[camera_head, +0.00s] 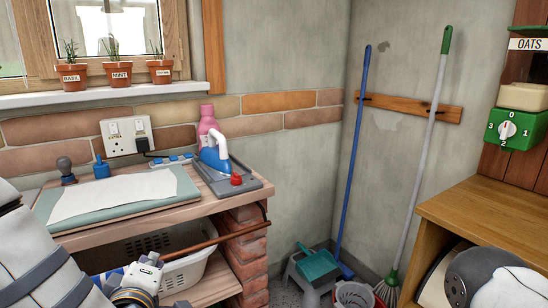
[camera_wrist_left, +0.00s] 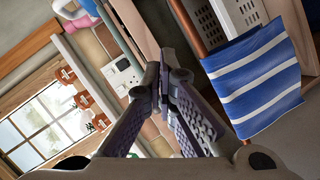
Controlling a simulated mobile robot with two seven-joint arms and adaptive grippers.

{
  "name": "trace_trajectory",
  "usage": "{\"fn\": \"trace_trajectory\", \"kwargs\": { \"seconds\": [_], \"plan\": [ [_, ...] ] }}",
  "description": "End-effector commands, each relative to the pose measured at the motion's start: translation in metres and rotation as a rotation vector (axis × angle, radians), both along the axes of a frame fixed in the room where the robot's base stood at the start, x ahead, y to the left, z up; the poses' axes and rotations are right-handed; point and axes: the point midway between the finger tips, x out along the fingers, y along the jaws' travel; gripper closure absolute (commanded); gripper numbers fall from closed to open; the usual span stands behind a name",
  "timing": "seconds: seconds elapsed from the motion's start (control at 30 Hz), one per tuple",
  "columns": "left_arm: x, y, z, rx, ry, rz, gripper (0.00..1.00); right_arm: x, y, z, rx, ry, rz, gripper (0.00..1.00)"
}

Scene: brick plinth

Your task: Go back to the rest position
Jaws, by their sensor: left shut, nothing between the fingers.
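My left arm comes in from the lower left in the head view, with my left gripper (camera_head: 142,277) low in front of the workbench, near the white laundry basket (camera_head: 190,270). Its fingertips are hard to make out there. In the left wrist view the left gripper (camera_wrist_left: 164,75) has its fingers brought together at the tips, with nothing between them. At the lower right of the head view, a dark round joint and white shell look like part of my right arm. The right gripper is out of view.
The brick-legged workbench (camera_head: 215,207) bears an ironing pad (camera_head: 75,222) with white cloth and an iron (camera_head: 215,160). A blue-and-white striped cloth (camera_wrist_left: 255,80) hangs in the wrist view. A blue broom (camera_head: 354,150), a mop, a dustpan and a bucket stand in the corner. A wooden cabinet (camera_head: 485,215) is at right.

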Motion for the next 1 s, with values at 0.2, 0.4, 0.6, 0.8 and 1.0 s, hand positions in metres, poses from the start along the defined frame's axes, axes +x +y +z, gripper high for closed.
{"fn": "trace_trajectory", "kwargs": {
  "seconds": [0.2,0.4,0.6,0.8,1.0],
  "plan": [
    [-0.119,-0.030,-0.162,0.238,0.580,-0.396,1.00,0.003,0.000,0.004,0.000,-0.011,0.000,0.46],
    [-0.291,-0.027,-0.248,0.376,1.094,-0.836,1.00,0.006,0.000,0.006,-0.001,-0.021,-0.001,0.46],
    [-0.408,-0.011,-0.258,0.403,1.396,-1.148,1.00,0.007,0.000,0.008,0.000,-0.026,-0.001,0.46],
    [-0.430,-0.007,-0.256,0.401,1.449,-1.210,1.00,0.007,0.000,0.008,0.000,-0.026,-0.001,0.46],
    [-0.430,-0.007,-0.256,0.401,1.449,-1.210,1.00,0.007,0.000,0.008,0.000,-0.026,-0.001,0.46]
  ]
}}
